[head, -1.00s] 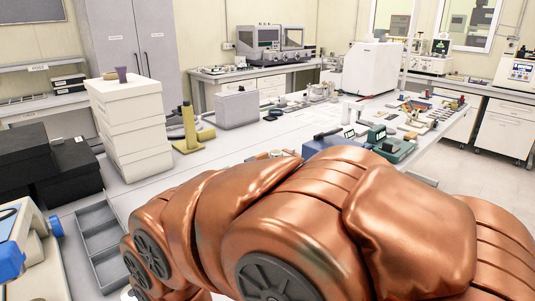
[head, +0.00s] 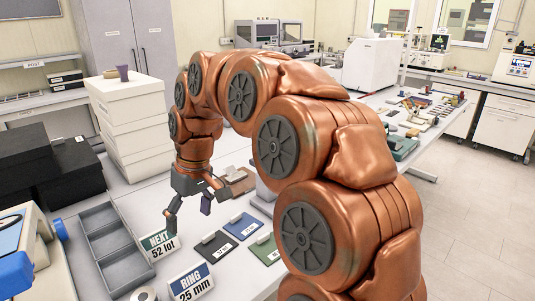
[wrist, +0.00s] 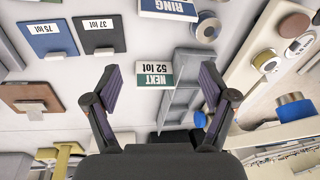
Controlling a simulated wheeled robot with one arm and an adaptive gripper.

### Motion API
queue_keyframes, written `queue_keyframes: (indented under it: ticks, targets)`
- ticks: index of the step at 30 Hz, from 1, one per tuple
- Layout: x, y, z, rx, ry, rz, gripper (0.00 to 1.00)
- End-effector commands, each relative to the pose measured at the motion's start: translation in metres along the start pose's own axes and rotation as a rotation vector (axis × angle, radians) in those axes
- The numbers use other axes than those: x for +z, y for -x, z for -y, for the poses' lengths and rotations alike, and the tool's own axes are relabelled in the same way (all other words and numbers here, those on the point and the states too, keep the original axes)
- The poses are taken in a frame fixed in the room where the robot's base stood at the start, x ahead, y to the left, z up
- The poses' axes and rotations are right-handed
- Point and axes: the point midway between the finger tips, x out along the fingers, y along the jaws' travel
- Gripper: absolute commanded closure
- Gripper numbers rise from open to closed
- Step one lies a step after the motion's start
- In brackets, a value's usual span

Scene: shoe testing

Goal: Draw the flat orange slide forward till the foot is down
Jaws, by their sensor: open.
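I cannot pick out a flat orange slide or a foot in either view. My gripper (head: 190,208) hangs from the copper arm above the white bench, fingers pointing down, open and empty. In the wrist view my gripper (wrist: 160,80) has its two dark fingers spread wide, with a "NEXT 52 lot" sign (wrist: 153,75) seen beyond the gap. At the right of the wrist view is part of a beige device (wrist: 245,55) with round brown and gold parts.
A "RING 25 mm" sign (head: 191,283) stands near the front edge. A grey compartment tray (head: 107,238) and a white-and-blue device (head: 30,255) are at left. A blue swatch (head: 243,226), a green swatch (head: 266,249) and a brown plate (head: 238,182) lie on the bench. White drawers (head: 133,130) stand behind.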

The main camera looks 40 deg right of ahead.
Motion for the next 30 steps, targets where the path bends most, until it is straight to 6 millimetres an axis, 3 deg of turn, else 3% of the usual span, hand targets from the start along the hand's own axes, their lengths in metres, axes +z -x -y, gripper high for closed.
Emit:
queue_keyframes:
  ticks: [1, 6, 12, 17, 21, 25, 30]
  targets:
    - [-0.017, 0.008, -0.017, -0.003, -0.005, -0.026, 0.17]
    - [-0.056, 0.029, -0.078, -0.004, -0.011, -0.098, 0.17]
    - [-0.084, 0.05, -0.165, 0.025, -0.04, -0.179, 0.17]
    - [-0.087, 0.064, -0.24, 0.068, -0.076, -0.231, 0.17]
    - [-0.078, 0.072, -0.302, 0.116, -0.109, -0.263, 0.17]
    - [-0.065, 0.077, -0.343, 0.155, -0.133, -0.277, 0.17]
    - [-0.054, 0.08, -0.37, 0.182, -0.149, -0.282, 0.17]
